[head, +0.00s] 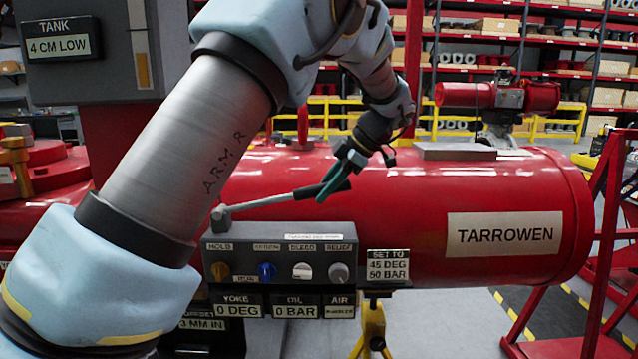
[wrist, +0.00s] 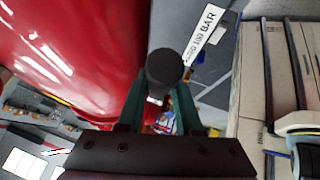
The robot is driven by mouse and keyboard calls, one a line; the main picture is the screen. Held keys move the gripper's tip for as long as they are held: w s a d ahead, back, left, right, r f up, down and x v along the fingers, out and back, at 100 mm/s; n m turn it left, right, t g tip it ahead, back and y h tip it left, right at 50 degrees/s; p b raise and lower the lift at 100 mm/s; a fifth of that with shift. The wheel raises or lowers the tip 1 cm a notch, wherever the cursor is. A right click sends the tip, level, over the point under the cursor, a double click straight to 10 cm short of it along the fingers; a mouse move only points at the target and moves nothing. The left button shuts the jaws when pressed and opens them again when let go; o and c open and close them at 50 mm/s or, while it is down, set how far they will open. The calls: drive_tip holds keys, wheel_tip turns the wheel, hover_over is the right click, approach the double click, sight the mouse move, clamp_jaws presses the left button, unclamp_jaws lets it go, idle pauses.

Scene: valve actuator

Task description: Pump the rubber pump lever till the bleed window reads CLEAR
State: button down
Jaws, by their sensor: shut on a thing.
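The pump lever (head: 275,199) is a grey metal rod with a black rubber grip. It rises slightly to the right from a pivot on top of the dark control panel (head: 375,240). My gripper (head: 330,186) has its green fingers closed around the rubber grip. In the wrist view the grip's round black end (wrist: 165,67) shows between the two green fingers of my gripper (wrist: 158,104). On the panel, the AIR window (head: 339,311) carries small text that I cannot read surely. The OIL window (head: 295,311) reads 0 BAR and the YOKE window (head: 238,310) reads 0 DEG.
A red cylinder (head: 420,210) lies behind. A card (head: 388,265) reads SET TO 45 DEG 50 BAR. The tank display (head: 60,46) reads 4 CM LOW.

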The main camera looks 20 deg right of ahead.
sight(328, 230)
drive_tip(key=f+b, duration=0.1)
drive_tip(key=f, duration=0.1)
drive_tip(key=f+y+b, duration=0.1)
drive_tip(key=f, duration=0.1)
drive_tip(key=f+t+y+b, duration=0.1)
drive_tip(key=f, duration=0.1)
drive_tip(key=shift+s+d, duration=0.2)
drive_tip(key=shift+d, duration=0.15)
drive_tip(key=shift+f+y+b, duration=0.4)
drive_tip(key=shift+b, duration=0.15)
drive_tip(key=c, duration=0.6)
unclamp_jaws()
drive_tip(key=shift+r, duration=0.1)
drive_tip(key=b+v, duration=0.2)
drive_tip(key=v, duration=0.8)
drive_tip(key=shift+s+d+r, duration=0.15)
drive_tip(key=shift+s+d, duration=0.05)
drive_tip(key=shift+s, duration=0.1)
